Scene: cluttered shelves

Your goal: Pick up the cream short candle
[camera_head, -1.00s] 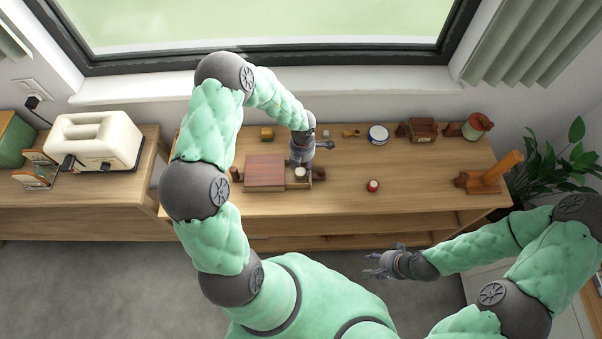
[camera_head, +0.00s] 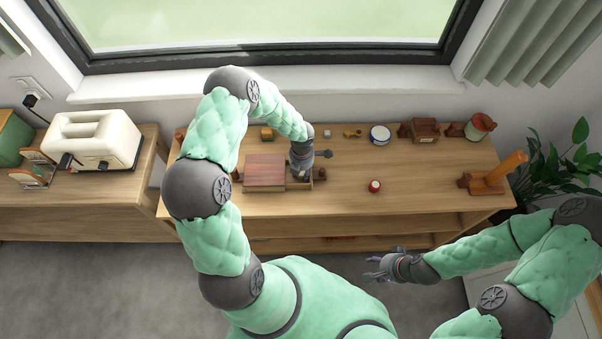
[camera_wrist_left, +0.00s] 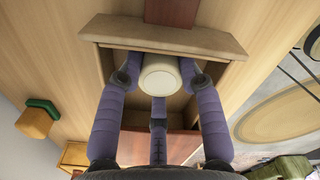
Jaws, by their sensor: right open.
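The cream short candle (camera_wrist_left: 160,74) shows in the left wrist view, inside a small open wooden compartment (camera_wrist_left: 165,36). My left gripper (camera_wrist_left: 160,80) has its fingers around it, one on each side and one below in the picture. The side fingertips lie right at the candle's edges; I cannot tell whether they press on it. In the head view my left gripper (camera_head: 301,172) is over the compartment beside the reddish-brown box lid (camera_head: 264,172), and the candle is hidden there. My right gripper (camera_head: 380,267) is open and empty in front of the shelf, far from the candle.
A red-and-white jar (camera_head: 375,186) stands right of the left gripper on the wooden shelf top (camera_head: 420,190). The front middle is clear.

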